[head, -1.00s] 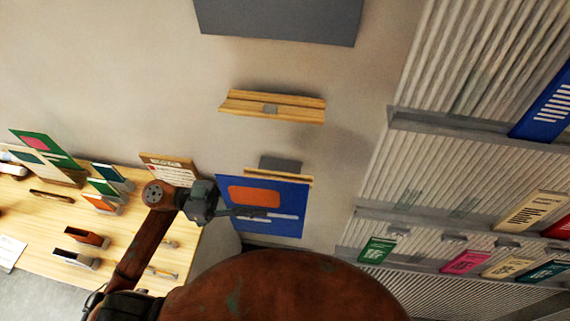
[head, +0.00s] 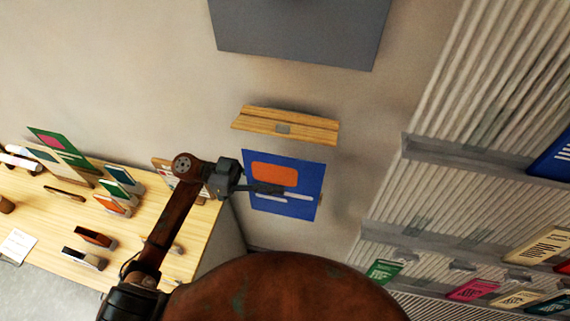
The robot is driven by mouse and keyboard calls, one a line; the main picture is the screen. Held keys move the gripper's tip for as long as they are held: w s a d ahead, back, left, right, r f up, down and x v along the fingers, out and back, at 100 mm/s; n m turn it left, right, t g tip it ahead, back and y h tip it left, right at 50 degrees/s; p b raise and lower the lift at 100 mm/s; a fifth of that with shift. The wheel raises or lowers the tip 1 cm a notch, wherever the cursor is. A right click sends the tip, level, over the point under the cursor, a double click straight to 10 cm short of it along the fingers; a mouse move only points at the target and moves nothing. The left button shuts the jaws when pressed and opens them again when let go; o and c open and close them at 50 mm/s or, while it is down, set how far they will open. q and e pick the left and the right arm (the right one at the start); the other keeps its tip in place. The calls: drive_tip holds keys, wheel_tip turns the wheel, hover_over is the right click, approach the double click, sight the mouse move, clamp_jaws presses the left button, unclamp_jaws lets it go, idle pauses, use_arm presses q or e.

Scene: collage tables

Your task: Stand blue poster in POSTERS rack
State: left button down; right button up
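The blue poster (head: 307,180), with an orange block and pale stripes, is in the middle of the head view, its face towards me. My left gripper (head: 275,189) reaches in from the left with its fingers across the poster and appears shut on it. No POSTERS label is readable, so I cannot tell which holder is that rack. My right gripper is not in view.
A wooden table (head: 130,232) at left holds several cards in stands. A ribbed wall (head: 440,175) at right has ledges with coloured cards, including a green card (head: 383,271). A grey panel (head: 300,28) is at the top.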

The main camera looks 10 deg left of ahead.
use_arm(q)
drive_tip(key=w+f+p, duration=0.3)
drive_tip(key=w+p, duration=0.1)
drive_tip(key=w, duration=0.6)
drive_tip(key=shift+d, duration=0.15)
drive_tip(key=c, duration=2.2)
unclamp_jaws()
drive_tip(key=shift+o, duration=0.2)
drive_tip(key=shift+f, duration=0.15)
drive_tip(key=a+b, duration=0.4)
drive_tip(key=a, duration=0.3)
drive_tip(key=shift+w+a, duration=0.3)
drive_tip(key=shift+a, duration=0.05)
